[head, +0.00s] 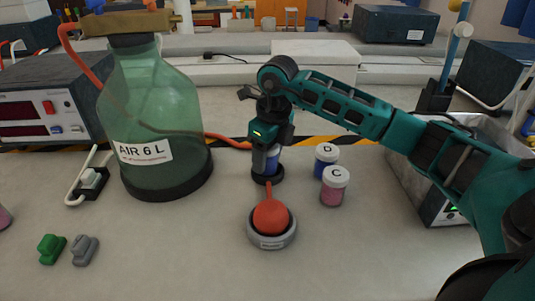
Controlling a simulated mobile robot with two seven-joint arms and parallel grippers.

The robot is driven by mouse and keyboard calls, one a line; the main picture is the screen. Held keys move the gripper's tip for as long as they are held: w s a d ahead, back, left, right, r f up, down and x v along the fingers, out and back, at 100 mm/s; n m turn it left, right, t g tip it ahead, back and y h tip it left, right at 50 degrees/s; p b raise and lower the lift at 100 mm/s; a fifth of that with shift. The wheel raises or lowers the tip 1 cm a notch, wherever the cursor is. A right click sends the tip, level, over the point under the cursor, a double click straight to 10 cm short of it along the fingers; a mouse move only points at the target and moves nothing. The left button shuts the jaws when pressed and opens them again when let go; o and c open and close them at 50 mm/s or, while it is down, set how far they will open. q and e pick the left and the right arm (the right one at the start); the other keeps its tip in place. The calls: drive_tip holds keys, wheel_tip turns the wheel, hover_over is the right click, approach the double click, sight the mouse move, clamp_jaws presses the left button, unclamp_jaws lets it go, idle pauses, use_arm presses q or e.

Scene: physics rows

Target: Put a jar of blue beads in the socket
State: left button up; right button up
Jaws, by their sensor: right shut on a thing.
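My right gripper (265,150) points down and is shut on a jar with blue contents (273,161). The fingers hide much of this jar, and I read no letter on it. The jar's lower end is at a dark round socket (267,179) on the bench; I cannot tell whether it is fully seated. A white-lidded jar marked D with blue contents (326,161) stands upright to the right. A jar marked C with pink contents (334,188) stands in front of it. My left gripper is not in view.
A red rubber bulb (271,216) sits in a grey ring (272,241) in front of the socket. A large green bottle (155,110) with a red hose stands left. Green (52,249) and grey (85,249) small pieces lie front left. The front right bench is clear.

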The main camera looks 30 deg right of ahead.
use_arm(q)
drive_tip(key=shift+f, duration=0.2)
use_arm(e)
drive_tip(key=shift+f, duration=0.3)
drive_tip(key=o, duration=1.2)
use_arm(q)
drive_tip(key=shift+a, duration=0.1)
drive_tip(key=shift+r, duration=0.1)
use_arm(e)
drive_tip(key=shift+r, duration=0.1)
drive_tip(key=r, duration=0.4)
drive_tip(key=s+r+p, duration=0.1)
drive_tip(key=r, duration=0.7)
drive_tip(key=shift+s+d+r+p, duration=0.15)
drive_tip(key=shift+s+d+p, duration=0.05)
drive_tip(key=shift+d+p, duration=0.1)
drive_tip(key=shift+r, duration=0.2)
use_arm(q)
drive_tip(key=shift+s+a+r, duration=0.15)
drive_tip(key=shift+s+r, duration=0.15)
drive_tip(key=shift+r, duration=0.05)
